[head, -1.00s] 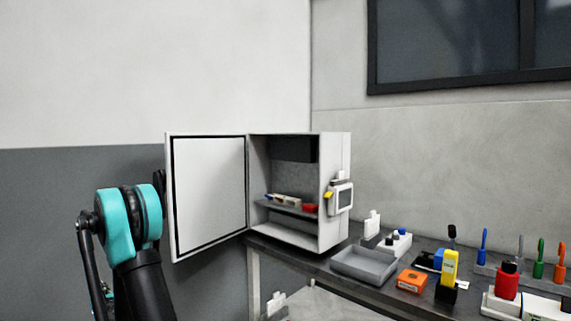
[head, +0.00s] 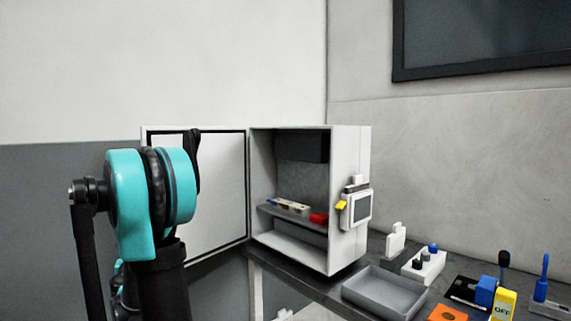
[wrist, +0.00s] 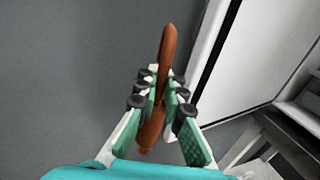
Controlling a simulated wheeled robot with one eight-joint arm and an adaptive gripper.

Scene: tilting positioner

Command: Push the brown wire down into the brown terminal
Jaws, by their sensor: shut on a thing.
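My gripper (wrist: 163,92) is shut on the brown wire (wrist: 168,45) in the wrist view. The wire runs lengthwise between the green finger pads, with its rounded end sticking out beyond the fingertips and its thicker part between the fingers. In the head view the gripper and wire are not visible; only my arm shows at left. A row of terminals (head: 292,207) sits on a shelf inside the open cabinet (head: 348,238), with blue, pale and red parts. They are too small to single out a brown terminal. The wire is well apart from them.
The cabinet door (head: 222,190) stands open to the left, partly behind my arm. A device with a screen (head: 361,207) is on the cabinet's right side. The bench holds a grey tray (head: 385,292), an orange block (head: 447,314) and a yellow OFF piece (head: 504,305).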

